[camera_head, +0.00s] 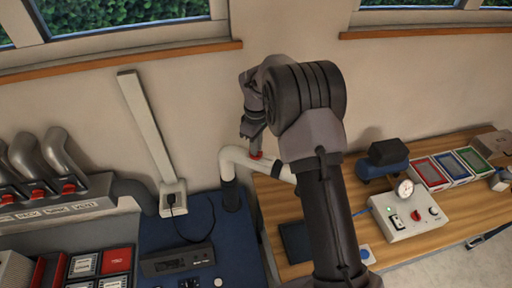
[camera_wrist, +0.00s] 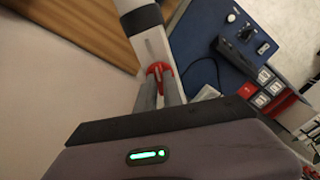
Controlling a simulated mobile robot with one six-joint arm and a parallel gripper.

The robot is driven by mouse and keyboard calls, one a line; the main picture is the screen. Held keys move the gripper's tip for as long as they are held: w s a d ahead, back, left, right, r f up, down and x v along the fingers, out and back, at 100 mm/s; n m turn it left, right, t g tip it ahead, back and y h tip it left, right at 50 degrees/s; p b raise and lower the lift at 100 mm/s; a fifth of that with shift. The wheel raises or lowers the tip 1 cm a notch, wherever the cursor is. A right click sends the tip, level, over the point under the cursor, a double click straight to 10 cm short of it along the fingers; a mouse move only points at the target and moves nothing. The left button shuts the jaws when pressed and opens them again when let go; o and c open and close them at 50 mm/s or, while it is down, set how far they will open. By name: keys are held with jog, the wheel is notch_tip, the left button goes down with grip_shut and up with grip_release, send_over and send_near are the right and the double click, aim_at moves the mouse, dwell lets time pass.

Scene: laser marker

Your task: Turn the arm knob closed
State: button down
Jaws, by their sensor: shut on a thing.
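The arm knob (camera_head: 256,156) is a small red knob on the white extraction arm (camera_head: 235,155), which is a bent tube rising from the blue surface. My gripper (camera_head: 250,137) reaches down to the knob from above, and its fingers are shut on it. In the wrist view the red knob (camera_wrist: 159,69) shows between the two grey fingertips (camera_wrist: 159,84), against the white tube (camera_wrist: 150,45). The fingers hide part of the knob, and I cannot tell how far it is turned.
A wooden bench (camera_head: 420,225) at the right holds a control box with a gauge (camera_head: 405,208), a dark blue device (camera_head: 383,165) and coloured trays (camera_head: 455,165). Grey pipes with red valves (camera_head: 62,160) stand at the left. A black control unit (camera_head: 175,261) lies on the blue surface (camera_head: 238,245).

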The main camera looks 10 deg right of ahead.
jog(key=m+b, duration=0.2)
jog(key=m, duration=0.2)
jog(key=m+b, duration=0.1)
jog(key=m, duration=0.3)
jog(key=m+b, duration=0.2)
jog(key=m, duration=0.2)
jog(key=shift+w, duration=0.1)
jog(key=shift+m+b, duration=0.55)
jog(key=shift+m, duration=1.65)
jog(key=shift+r, duration=0.1)
jog(key=c, duration=1.5)
grip_release()
